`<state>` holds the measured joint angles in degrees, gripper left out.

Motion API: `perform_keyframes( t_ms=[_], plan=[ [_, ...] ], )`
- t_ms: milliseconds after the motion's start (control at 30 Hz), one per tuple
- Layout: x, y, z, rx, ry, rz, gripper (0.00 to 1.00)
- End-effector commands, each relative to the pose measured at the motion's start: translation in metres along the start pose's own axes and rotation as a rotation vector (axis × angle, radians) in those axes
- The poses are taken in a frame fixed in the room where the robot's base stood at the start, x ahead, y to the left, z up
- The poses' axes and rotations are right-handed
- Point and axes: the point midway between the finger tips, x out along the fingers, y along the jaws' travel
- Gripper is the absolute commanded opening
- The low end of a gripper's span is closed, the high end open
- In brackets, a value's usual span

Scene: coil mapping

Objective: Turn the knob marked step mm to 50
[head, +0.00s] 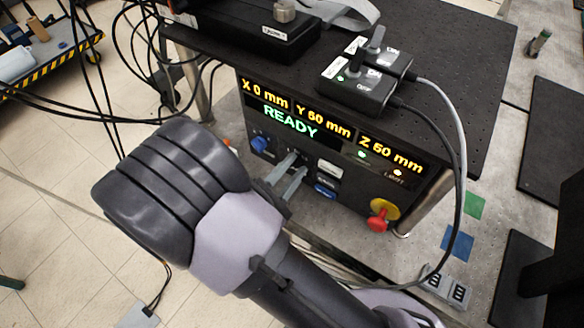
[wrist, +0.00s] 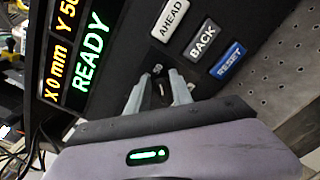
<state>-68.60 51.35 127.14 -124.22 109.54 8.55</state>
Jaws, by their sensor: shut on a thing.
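A control panel on the front of a black box has a lit display (head: 291,123) reading READY, with X 0 mm. My gripper (head: 296,168) reaches the panel below the display, its two grey fingers shut on a small knob. The wrist view shows my gripper (wrist: 162,80) with the knob (wrist: 161,88) between the fingers, left of the button column. The fingers hide most of the knob, so its label and pointer setting cannot be read. A blue knob (head: 260,143) sits to the left on the panel.
Buttons marked AHEAD (wrist: 172,19), BACK (wrist: 202,40) and a blue RESET (wrist: 229,60) are close beside the fingers. A red emergency stop (head: 379,218) on yellow juts out at lower right. Switch boxes (head: 357,88) with cables stand on top.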

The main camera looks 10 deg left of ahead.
Motion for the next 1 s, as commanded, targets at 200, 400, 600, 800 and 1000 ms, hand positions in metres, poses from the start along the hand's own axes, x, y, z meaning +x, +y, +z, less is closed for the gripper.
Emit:
perform_keyframes(
  t_ms=[200,400,600,800,1000],
  plan=[
    [-0.0002,-0.0007,-0.0005,0.009,0.001,0.000,0.00],
    [-0.0002,-0.0008,-0.0006,0.008,0.002,0.000,0.00],
    [-0.0001,-0.0006,-0.0005,0.008,0.001,0.000,0.34],
    [-0.0001,-0.0004,-0.0003,0.008,0.001,0.000,0.34],
    [-0.0074,0.0007,0.0000,0.008,0.002,0.001,0.34]
  ],
)
